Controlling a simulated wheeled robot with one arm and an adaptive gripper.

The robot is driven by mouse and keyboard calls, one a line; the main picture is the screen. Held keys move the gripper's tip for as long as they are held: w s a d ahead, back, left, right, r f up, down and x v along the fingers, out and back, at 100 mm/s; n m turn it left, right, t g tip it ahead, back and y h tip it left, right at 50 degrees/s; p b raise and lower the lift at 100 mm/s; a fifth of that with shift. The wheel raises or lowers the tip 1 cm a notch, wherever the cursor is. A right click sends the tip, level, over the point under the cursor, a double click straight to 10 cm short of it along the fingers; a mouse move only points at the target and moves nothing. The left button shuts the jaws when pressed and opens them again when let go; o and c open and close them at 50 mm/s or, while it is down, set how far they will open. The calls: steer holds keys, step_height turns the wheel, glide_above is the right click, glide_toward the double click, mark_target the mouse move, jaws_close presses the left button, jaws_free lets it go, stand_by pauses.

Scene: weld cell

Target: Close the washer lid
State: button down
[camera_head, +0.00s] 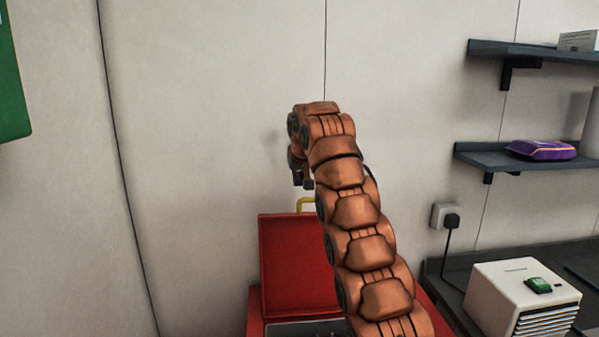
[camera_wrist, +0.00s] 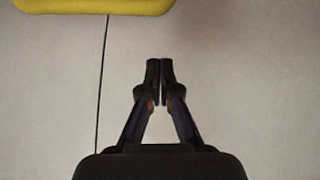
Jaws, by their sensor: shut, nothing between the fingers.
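The washer is a red box with its red lid (camera_head: 292,265) standing up, open, at the lower middle of the head view. A yellow handle (camera_head: 306,203) sits on the lid's top edge. A yellow bar, likely this handle, shows at the top left of the wrist view (camera_wrist: 95,5). My gripper (camera_head: 303,184) is above the lid's top edge, near the handle, and apart from it as far as I can see. In the wrist view its fingertips (camera_wrist: 160,68) are together with nothing between them. My arm hides the lid's right part and much of the washer's body.
A dark bench (camera_head: 455,297) at the right carries a white box-shaped unit (camera_head: 520,299) with a green item (camera_head: 539,285) on top. Two dark shelves hang on the right wall; the lower one (camera_head: 490,157) holds a purple pack (camera_head: 541,149). The left side by the wall is clear.

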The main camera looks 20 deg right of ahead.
steer(key=s+f+b, duration=0.2)
steer(key=shift+s+f, duration=0.1)
steer(key=shift+f, duration=0.25)
stand_by(0.8)
steer(key=shift+s, duration=0.1)
steer(key=shift+s+f, duration=0.1)
steer(key=shift+s, duration=0.1)
stand_by(0.5)
